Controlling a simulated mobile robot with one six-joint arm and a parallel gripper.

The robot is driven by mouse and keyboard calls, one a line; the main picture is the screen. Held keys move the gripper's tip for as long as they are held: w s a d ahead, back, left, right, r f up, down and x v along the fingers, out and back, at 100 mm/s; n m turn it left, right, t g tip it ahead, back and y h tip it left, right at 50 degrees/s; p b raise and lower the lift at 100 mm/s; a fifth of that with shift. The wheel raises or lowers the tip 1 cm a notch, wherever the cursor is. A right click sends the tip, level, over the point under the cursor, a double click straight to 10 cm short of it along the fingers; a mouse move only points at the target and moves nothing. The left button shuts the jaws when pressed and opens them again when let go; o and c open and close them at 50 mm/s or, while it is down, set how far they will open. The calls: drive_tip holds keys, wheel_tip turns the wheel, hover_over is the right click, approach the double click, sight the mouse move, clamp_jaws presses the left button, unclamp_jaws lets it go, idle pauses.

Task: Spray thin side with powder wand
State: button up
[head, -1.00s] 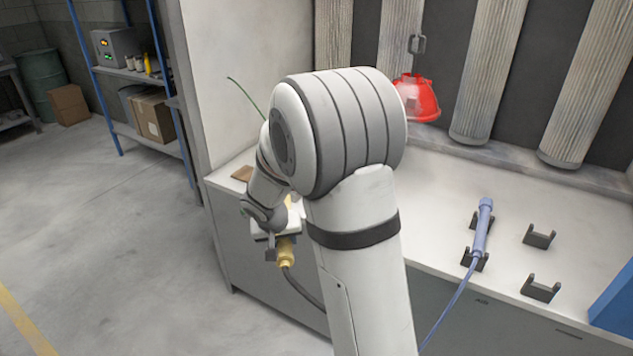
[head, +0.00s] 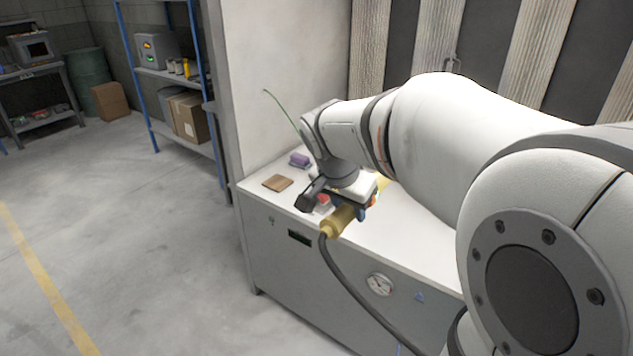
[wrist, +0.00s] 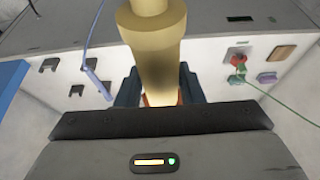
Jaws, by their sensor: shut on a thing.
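My gripper (head: 348,202) is shut around a yellow wand (head: 337,222), low over the left part of the white bench. The wand also fills the middle of the wrist view (wrist: 155,30), between the two dark blue fingers. A dark hose runs from its near end. The hanging red hood is hidden behind my arm in the head view; only its hanger hook (head: 452,64) shows. The hood is not clearly seen in the wrist view.
A blue wand (wrist: 93,76) lies in a black cradle, with several empty cradles beside it. A red piece (wrist: 238,57) with a green wire, a brown block (head: 278,183) and a purple block (head: 299,159) are on the bench (head: 258,200). Pleated filters stand behind.

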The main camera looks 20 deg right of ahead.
sight(344, 208)
drive_tip(key=shift+w+d+p, duration=0.65)
drive_tip(key=shift+w+d, duration=0.5)
drive_tip(key=shift+d, duration=0.35)
drive_tip(key=shift+w+d+p, duration=0.6)
drive_tip(key=shift+w+d, duration=0.55)
drive_tip(key=shift+d, duration=0.3)
drive_tip(key=shift+r, duration=0.15)
drive_tip(key=shift+r+p, duration=0.7)
drive_tip(key=shift+r, duration=0.7)
drive_tip(key=s+a+b, duration=0.1)
drive_tip(key=s+a, duration=0.1)
drive_tip(key=s+a+b, duration=0.1)
drive_tip(key=s+a, duration=0.1)
drive_tip(key=a, duration=0.1)
drive_tip(key=s+a+b, duration=0.1)
drive_tip(key=a, duration=0.1)
drive_tip(key=shift+s+a+f+b, duration=0.1)
drive_tip(key=shift+s+a+b, duration=0.15)
drive_tip(key=shift+s+b, duration=0.15)
drive_tip(key=shift+s+a, duration=0.25)
drive_tip(key=shift+a, duration=0.05)
